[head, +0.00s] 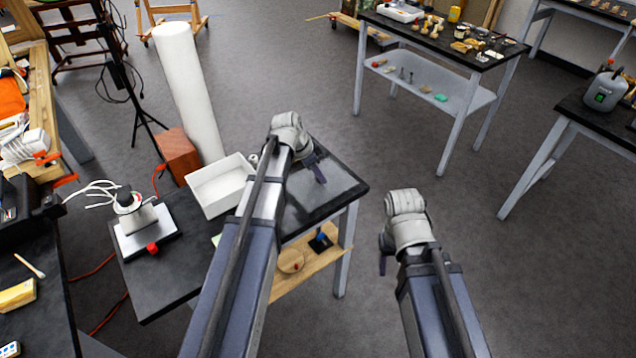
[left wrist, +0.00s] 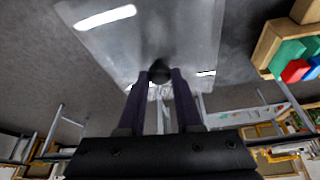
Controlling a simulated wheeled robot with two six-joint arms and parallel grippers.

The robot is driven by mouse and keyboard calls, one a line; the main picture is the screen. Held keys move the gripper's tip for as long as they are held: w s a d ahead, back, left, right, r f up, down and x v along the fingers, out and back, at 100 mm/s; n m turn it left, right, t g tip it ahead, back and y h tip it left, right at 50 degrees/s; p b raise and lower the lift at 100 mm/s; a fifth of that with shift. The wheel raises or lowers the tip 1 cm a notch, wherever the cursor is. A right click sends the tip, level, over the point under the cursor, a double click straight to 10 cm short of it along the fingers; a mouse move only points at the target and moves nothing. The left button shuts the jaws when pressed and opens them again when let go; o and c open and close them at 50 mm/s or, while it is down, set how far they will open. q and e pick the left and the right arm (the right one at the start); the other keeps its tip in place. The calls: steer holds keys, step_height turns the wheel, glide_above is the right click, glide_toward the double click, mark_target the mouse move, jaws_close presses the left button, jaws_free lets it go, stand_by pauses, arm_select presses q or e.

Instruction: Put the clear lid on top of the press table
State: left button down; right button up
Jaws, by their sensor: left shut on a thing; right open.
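My left gripper (head: 319,174) is over the right part of the black-topped press table (head: 160,292). In the left wrist view its two fingers (left wrist: 160,78) are shut on the dark knob (left wrist: 159,70) of the clear lid (left wrist: 165,30), a see-through sheet with bright reflections. In the head view the lid (head: 325,200) shows as a paler patch over the table's right end, partly hidden by my left arm. I cannot tell whether it touches the tabletop. My right gripper (head: 383,262) is open and empty, to the right of the table, mostly hidden behind its wrist.
A white tray (head: 222,207) and a press-like device (head: 147,236) with a red knob stand on the press table. Its wooden lower shelf (head: 318,262) holds small items. A white roll (head: 188,95) and reddish box (head: 177,156) stand behind. Open floor lies to the right.

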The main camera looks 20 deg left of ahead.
arm_select(q)
steer(key=shift+f+b, duration=0.7)
steer(key=shift+f, duration=0.55)
arm_select(e)
steer(key=shift+f, duration=1.2)
arm_select(q)
steer(key=shift+f, duration=0.2)
steer(key=c, duration=0.6)
jaws_free()
arm_select(e)
steer(key=shift+f, duration=0.15)
arm_select(q)
steer(key=shift+r, duration=0.1)
